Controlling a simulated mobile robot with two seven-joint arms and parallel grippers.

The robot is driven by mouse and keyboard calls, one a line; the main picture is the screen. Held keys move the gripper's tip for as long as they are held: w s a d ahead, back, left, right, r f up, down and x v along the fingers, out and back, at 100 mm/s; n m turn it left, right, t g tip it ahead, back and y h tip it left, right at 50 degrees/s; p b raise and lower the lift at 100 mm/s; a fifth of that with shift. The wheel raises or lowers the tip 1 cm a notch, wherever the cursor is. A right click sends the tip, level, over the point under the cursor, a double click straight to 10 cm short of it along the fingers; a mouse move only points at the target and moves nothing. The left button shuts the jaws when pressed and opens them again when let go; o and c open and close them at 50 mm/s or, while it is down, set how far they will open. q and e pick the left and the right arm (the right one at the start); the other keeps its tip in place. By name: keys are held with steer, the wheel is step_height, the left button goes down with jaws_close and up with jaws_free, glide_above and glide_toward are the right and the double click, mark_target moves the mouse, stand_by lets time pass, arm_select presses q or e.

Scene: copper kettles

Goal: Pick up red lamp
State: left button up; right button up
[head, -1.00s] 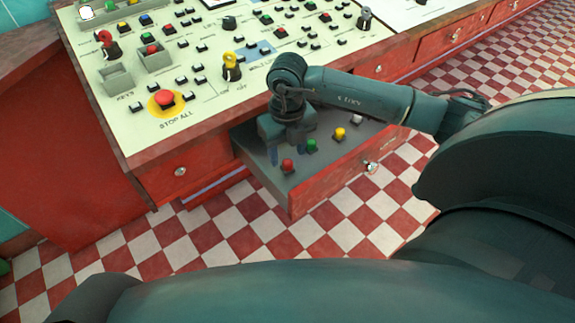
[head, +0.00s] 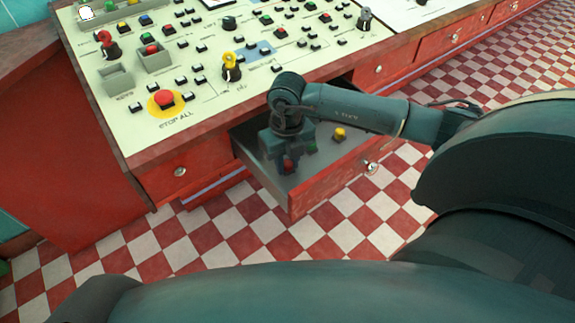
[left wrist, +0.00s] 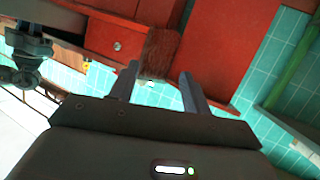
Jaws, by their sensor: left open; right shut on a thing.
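The red lamp (head: 289,167) is in the open drawer (head: 347,172) under the console. My right gripper (head: 287,160) points down over it and is shut on it; the fingers partly hide the lamp. I cannot tell whether the lamp is clear of the drawer floor. My left gripper (left wrist: 158,82) shows in the left wrist view, open and with nothing between its fingers. It is outside the head view.
A green lamp (head: 312,148) and a yellow lamp (head: 340,133) are in the same drawer, close to my right gripper. The console top (head: 215,105) with buttons and a red stop button (head: 164,98) is above. The checkered floor (head: 200,240) in front is clear.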

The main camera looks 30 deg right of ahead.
mark_target(287, 162)
steer(key=shift+c, duration=0.4)
step_height(287, 162, up, 10)
steer(key=shift+r+p, duration=0.1)
steer(key=shift+p, duration=0.35)
